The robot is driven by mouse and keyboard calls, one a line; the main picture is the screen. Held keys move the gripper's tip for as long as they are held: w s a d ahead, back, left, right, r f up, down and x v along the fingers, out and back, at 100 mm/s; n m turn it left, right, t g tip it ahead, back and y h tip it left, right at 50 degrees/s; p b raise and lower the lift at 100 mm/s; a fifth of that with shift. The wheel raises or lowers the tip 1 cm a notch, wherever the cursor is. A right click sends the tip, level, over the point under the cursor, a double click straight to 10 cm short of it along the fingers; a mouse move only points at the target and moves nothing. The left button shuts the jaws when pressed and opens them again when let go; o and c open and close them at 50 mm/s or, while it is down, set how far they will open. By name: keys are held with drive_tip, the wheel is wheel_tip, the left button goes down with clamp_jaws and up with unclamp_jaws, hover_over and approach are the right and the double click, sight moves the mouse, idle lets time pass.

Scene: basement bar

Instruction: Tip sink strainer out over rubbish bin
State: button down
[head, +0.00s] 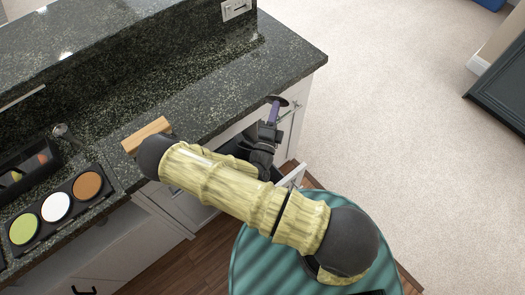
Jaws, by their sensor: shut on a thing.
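My arm hides part of the space below. A dark opening with a pale edge (292,177) shows beside the cabinet, below the gripper. I cannot tell whether it is the rubbish bin or an open drawer.
The dark granite counter (205,95) runs along the left. A wooden block (147,135) lies by my arm's elbow. A black tray with three coloured discs (56,208) and a black box (28,167) are at left. Open carpet (390,100) lies to the right.

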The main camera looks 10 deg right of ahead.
drive_tip(key=w+d+r+n+y+p, duration=0.1)
drive_tip(key=d+r+n+y+p, duration=0.1)
drive_tip(key=r+y+p, duration=0.2)
drive_tip(key=w+d+r+n+t+y+p, duration=0.1)
drive_tip(key=d+r+n+y+p, duration=0.1)
drive_tip(key=r+p, duration=0.9)
drive_tip(key=shift+w+d+r+t+y+p, duration=0.25)
drive_tip(key=shift+d+r+y, duration=0.25)
drive_tip(key=shift+d+y, duration=0.45)
drive_tip(key=shift+a, duration=0.1)
